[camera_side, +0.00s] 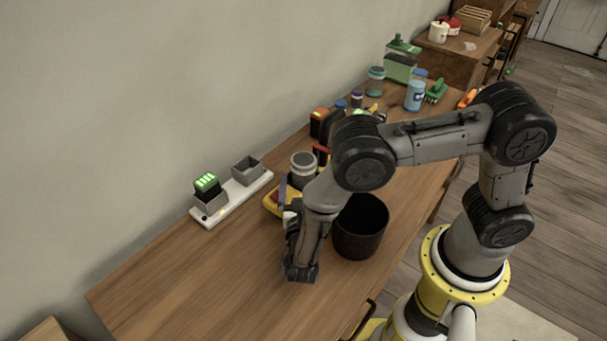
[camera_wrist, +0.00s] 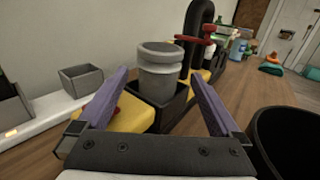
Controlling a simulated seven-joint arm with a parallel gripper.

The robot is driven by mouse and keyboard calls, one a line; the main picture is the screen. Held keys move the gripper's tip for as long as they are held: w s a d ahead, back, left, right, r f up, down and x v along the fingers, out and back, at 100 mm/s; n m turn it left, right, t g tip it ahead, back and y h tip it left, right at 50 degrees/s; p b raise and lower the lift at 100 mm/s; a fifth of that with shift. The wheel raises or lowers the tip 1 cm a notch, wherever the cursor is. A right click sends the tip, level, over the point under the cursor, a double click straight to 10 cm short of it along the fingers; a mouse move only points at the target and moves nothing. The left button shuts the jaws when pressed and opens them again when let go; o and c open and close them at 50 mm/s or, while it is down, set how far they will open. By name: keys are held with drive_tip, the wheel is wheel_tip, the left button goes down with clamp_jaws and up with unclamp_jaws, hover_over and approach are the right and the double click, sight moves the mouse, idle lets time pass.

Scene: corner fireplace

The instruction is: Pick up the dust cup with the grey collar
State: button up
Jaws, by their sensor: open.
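The dust cup with the grey collar (camera_wrist: 160,68) stands upright in a dark square holder (camera_wrist: 160,105) on a yellow base in the wrist view. In the side view the cup (camera_side: 303,164) stands near the wall, just behind my gripper. My gripper (camera_wrist: 158,76) is open, with its two purple fingers spread. In the wrist view the cup appears between the fingertips, beyond them; I see no contact. In the side view my gripper (camera_side: 284,192) is low over the table, partly hidden by my wrist. The cup's lower part is hidden in the holder.
A black bin (camera_side: 360,228) stands to the right of my gripper, close to it. A white charger strip (camera_side: 232,198) with two grey sockets and a green-lit battery (camera_side: 206,182) lies to the left. Bottles and tools crowd the table's back. The front left is clear.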

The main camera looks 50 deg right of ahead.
sight(303, 176)
drive_tip(key=shift+r+x, duration=0.2)
drive_tip(key=shift+x, duration=1.55)
drive_tip(key=shift+w, duration=0.1)
drive_tip(key=c, duration=1.3)
wheel_tip(303, 176, up, 18)
